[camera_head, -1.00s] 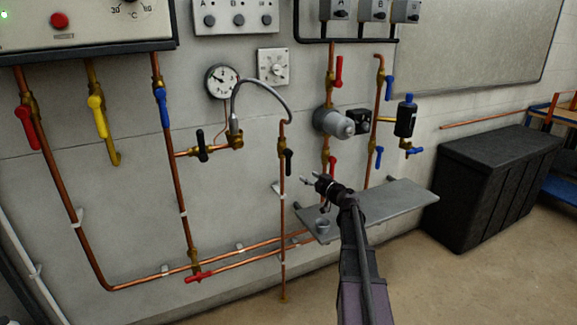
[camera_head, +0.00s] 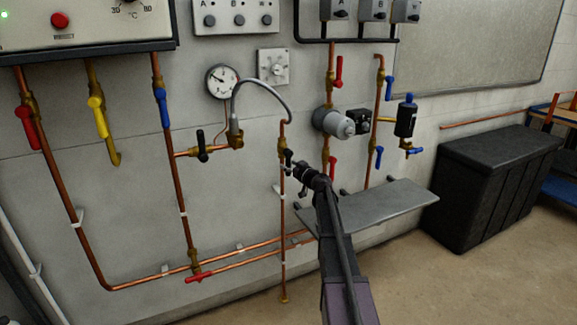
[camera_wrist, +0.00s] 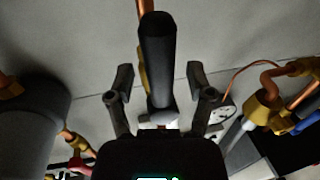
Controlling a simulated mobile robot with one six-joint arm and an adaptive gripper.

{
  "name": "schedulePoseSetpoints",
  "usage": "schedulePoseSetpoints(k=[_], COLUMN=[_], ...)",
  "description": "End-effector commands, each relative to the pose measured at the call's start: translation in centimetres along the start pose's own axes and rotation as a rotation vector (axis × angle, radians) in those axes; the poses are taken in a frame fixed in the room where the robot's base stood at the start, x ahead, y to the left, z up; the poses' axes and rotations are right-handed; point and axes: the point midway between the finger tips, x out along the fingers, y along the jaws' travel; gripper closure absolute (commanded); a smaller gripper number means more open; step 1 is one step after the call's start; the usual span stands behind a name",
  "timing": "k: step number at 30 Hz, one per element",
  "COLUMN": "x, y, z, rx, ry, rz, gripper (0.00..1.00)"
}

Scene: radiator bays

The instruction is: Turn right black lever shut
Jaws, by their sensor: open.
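The right black lever (camera_head: 288,157) sits on a brass valve (camera_head: 282,148) on the vertical copper pipe below the grey hose, lying roughly along the pipe. My gripper (camera_head: 297,168) is right beside it in the head view and hides part of it. In the wrist view the black lever (camera_wrist: 157,62) stands between my two spread fingers (camera_wrist: 160,82), with a visible gap on each side. The gripper is open. The left black lever (camera_head: 202,146) is upright on a separate valve farther left.
A grey pump (camera_head: 333,122) and red lever (camera_head: 332,166) are close to the right of my gripper. A grey shelf (camera_head: 385,205) projects below right. The pressure gauge (camera_head: 222,81) and curved hose (camera_head: 262,84) are above left. A black bin (camera_head: 490,185) stands at right.

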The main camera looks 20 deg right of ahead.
Motion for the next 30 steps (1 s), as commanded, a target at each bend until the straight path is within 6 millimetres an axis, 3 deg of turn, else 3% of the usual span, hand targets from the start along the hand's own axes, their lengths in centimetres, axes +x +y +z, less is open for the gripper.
schedulePoseSetpoints(k=[12, 14, 19, 30], x=[0.51, 0.51, 0.51, 0.75], y=[-0.04, -0.04, -0.05, -0.43], z=[0.0, 0.0, 0.0, 0.0], rx=[0.0, 0.0, 0.0, 0.008], ry=[0.0, 0.0, 0.0, 0.002], rz=[0.0, 0.0, -0.001, -0.005], gripper=[0.32, 0.47, 0.97, 1.0])
